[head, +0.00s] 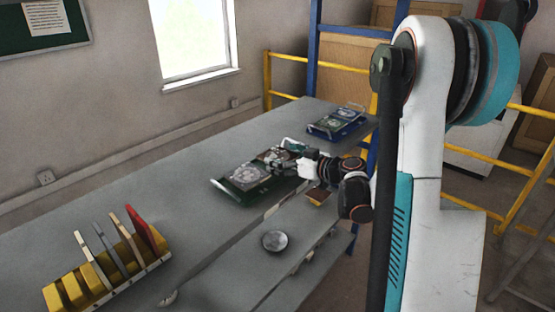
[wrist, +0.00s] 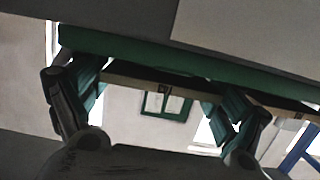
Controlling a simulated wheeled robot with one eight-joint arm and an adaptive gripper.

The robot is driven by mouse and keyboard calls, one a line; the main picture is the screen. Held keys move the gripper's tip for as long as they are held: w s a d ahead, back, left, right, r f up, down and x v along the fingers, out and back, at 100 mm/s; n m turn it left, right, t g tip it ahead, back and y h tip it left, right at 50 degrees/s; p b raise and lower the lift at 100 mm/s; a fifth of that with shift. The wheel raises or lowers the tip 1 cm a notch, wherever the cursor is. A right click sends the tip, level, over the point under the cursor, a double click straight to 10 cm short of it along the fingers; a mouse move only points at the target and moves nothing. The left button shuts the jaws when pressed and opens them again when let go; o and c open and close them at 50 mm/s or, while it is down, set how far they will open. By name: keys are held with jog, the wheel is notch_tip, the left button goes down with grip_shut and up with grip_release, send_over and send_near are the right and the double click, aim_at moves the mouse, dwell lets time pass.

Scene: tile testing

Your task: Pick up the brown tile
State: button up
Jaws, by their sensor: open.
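My gripper (head: 283,158) is over the far half of a dark green tray (head: 237,201) holding round-patterned pieces on the grey table. In the wrist view the gripper (wrist: 155,100) has its two fingers spread, one at each side. A thin tan-brown edge (wrist: 145,80) runs across between the fingers, under a green band (wrist: 180,58); I cannot tell whether it is a tile or whether the fingers touch it. A small brown piece (head: 318,197) shows below my wrist by the table edge. A brownish tile (head: 125,238) also stands upright in the yellow rack (head: 77,290).
The rack also holds a red tile (head: 147,229) and paler ones. A blue tray (head: 337,123) lies at the table's far end. A round grey dish (head: 274,241) is on the right. The table (head: 165,185) is clear between rack and green tray. Yellow rails (head: 310,62) stand behind.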

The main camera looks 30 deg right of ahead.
aim_at(278, 156)
jog(key=shift+x, duration=1.15)
jog(key=c, duration=0.9)
jog(key=shift+o, duration=0.2)
jog(key=shift+r, duration=0.1)
notch_tip(278, 156, up, 20)
jog(key=p, duration=0.6)
